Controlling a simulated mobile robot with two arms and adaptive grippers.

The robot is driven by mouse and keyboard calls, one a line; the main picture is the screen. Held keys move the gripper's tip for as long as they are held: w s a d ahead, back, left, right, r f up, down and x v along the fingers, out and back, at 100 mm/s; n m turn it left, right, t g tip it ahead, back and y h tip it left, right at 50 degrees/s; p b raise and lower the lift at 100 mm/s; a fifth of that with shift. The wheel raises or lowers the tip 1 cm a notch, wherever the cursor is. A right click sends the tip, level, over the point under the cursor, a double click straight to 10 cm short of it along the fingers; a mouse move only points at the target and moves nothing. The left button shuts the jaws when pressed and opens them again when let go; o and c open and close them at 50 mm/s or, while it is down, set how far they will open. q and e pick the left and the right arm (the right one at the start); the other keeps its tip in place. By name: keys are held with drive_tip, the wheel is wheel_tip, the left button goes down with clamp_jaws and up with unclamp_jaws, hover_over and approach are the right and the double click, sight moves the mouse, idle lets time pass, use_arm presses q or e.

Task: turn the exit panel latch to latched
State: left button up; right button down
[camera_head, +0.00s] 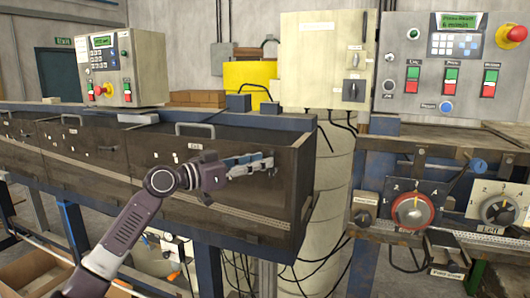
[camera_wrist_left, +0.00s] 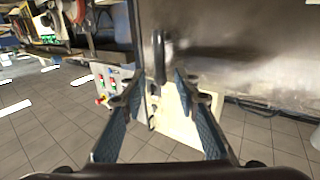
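The exit panel (camera_head: 235,200) is the dark brown front with a small label and a bar handle (camera_head: 195,130) along its top. My left gripper (camera_head: 266,162) is at the panel's right part, fingers pointing right. In the left wrist view my left gripper (camera_wrist_left: 157,86) is open, its two blue fingers spread. A dark upright latch lever (camera_wrist_left: 160,55) on the panel face shows ahead, between the fingertips' lines. I cannot tell whether the fingers touch it. In the head view the fingers largely hide the latch. My right gripper is out of view.
A beige control box (camera_head: 325,60) and a pale drum (camera_head: 332,180) stand right of the panel. A bench with a red-ringed dial (camera_head: 413,211) and a grey dial (camera_head: 497,210) is farther right. A keypad box (camera_head: 108,65) stands behind at left.

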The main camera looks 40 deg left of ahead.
use_arm(q)
drive_tip(key=shift+p+x, duration=0.45)
drive_tip(key=shift+x, duration=0.8)
drive_tip(key=shift+f, duration=0.1)
clamp_jaws()
